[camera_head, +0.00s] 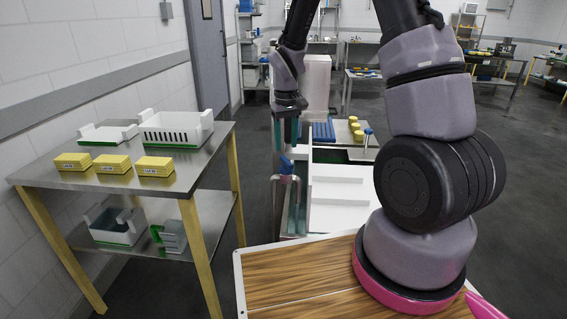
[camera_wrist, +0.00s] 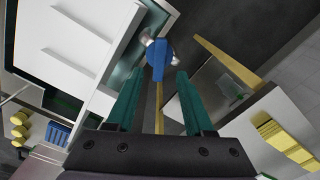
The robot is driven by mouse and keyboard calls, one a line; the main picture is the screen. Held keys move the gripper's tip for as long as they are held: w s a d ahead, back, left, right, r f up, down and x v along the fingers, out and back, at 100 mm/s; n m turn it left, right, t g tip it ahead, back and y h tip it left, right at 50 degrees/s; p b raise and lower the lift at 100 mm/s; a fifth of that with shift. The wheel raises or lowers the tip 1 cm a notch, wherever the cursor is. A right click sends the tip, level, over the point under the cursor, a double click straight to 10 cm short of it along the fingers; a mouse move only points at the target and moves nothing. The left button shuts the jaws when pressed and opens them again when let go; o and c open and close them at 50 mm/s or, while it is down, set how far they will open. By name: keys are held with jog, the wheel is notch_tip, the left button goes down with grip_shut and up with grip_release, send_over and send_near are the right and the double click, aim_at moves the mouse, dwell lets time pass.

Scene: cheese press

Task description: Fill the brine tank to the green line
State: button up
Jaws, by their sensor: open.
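The tap (camera_head: 287,178) has a blue lever handle (camera_head: 286,163) and stands over a narrow teal-lined opening. In the wrist view the blue handle (camera_wrist: 158,56) lies just beyond and between my fingertips. The brine tank (camera_head: 318,217) appears to be this white-walled unit with the teal interior; its white wall also shows in the wrist view (camera_wrist: 122,52). My gripper (camera_head: 288,138) is open and empty, pointing down just above the handle, apart from it as far as I can tell. I cannot make out a green line or the liquid level.
A steel table (camera_head: 190,160) at left holds yellow blocks (camera_head: 113,164) and white moulds (camera_head: 177,128). A wood-topped surface (camera_head: 290,285) is in front. Floor between table and tank is clear.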

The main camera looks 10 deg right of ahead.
aim_at(286, 160)
notch_tip(286, 160, down, 8)
jog(key=shift+r, duration=0.2)
grip_shut()
